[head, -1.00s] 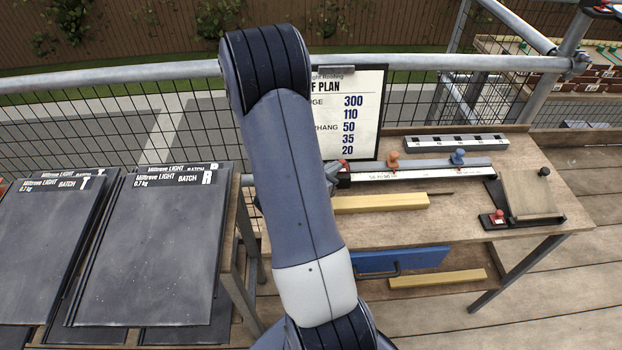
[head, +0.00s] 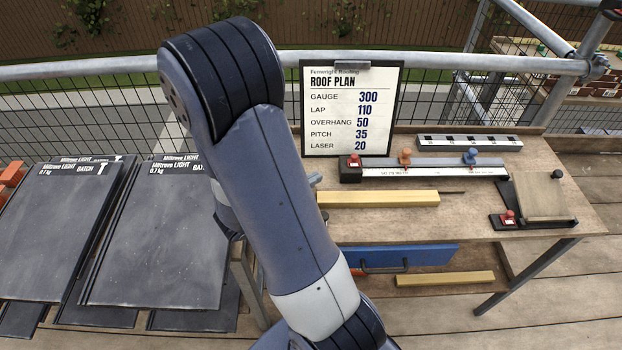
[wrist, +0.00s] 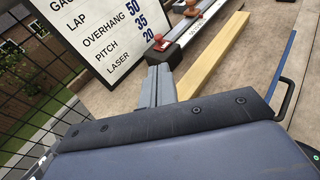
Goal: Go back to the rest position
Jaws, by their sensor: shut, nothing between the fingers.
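My gripper (wrist: 158,84) shows in the wrist view as narrow grey fingers beyond the dark front edge of my wrist. The fingers are shut with nothing between them. They point toward the bench, and the roof plan board (wrist: 108,38) and a yellow wood batten (wrist: 212,55) appear beyond them. In the head view my bent arm crosses the middle and hides most of the gripper.
The workbench (head: 470,222) at right carries the board (head: 350,110), a rule with sliding stops (head: 430,170), a batten (head: 378,199) and a clamp jig (head: 536,200). Slate stacks (head: 160,245) lie left. A scaffold rail (head: 450,62) runs behind.

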